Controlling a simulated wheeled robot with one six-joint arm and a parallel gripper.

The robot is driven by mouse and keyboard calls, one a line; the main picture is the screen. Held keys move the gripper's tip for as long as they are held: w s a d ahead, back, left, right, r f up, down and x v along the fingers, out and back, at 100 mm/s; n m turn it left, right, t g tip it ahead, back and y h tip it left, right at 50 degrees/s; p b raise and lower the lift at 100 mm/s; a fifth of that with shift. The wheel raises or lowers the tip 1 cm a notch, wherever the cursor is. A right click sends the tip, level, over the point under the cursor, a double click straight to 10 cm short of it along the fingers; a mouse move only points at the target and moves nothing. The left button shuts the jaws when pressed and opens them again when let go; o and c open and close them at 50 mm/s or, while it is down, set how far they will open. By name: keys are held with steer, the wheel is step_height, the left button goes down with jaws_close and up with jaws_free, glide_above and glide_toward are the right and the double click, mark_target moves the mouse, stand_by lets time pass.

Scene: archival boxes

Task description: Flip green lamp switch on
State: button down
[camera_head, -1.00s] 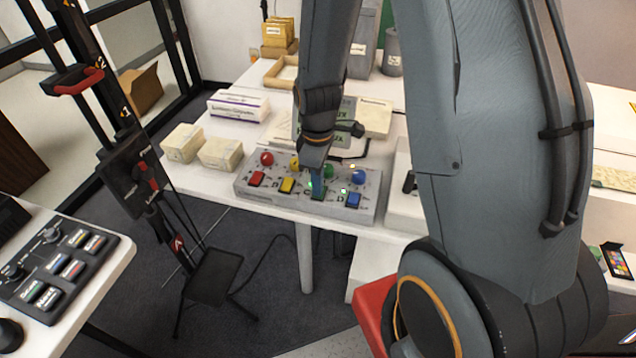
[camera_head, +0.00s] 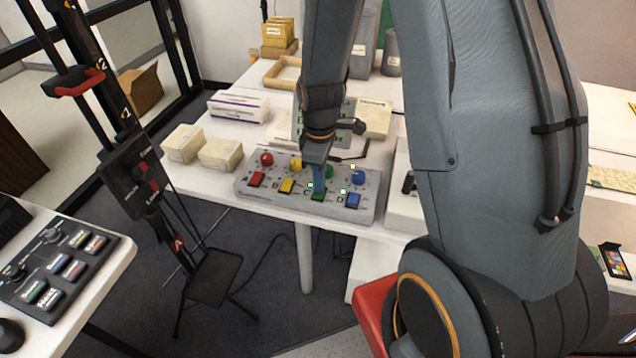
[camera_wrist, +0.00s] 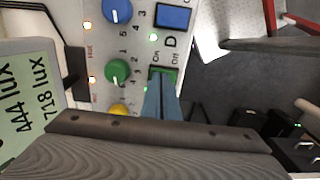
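The grey control box (camera_head: 245,186) stands on the white table with red, yellow, green and blue knobs and matching rocker switches. The green switch (camera_head: 318,196) is third from the left. In the wrist view the green switch (camera_wrist: 164,73) shows beside the green knob (camera_wrist: 117,72), with ON and OFF marks nearby. My gripper (camera_wrist: 162,90) appears shut, its two blue-grey fingers together with the tips at the green switch and covering part of it. I cannot tell whether they press it. My gripper (camera_head: 318,185) also shows over the switch in the head view.
The blue switch (camera_wrist: 173,17) and blue knob (camera_wrist: 116,10) are close by, with the yellow knob (camera_wrist: 118,109) on the other side. A lux display (camera_wrist: 30,100) reads 444 and 718. Small lights glow on the box. Cream boxes (camera_head: 220,153) stand left of it.

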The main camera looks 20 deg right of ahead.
steer(key=shift+a, duration=0.1)
steer(key=shift+s+r+p, duration=0.1)
steer(key=shift+r+p, duration=0.35)
steer(key=shift+r, duration=0.05)
step_height(320, 180, up, 13)
stand_by(0.4)
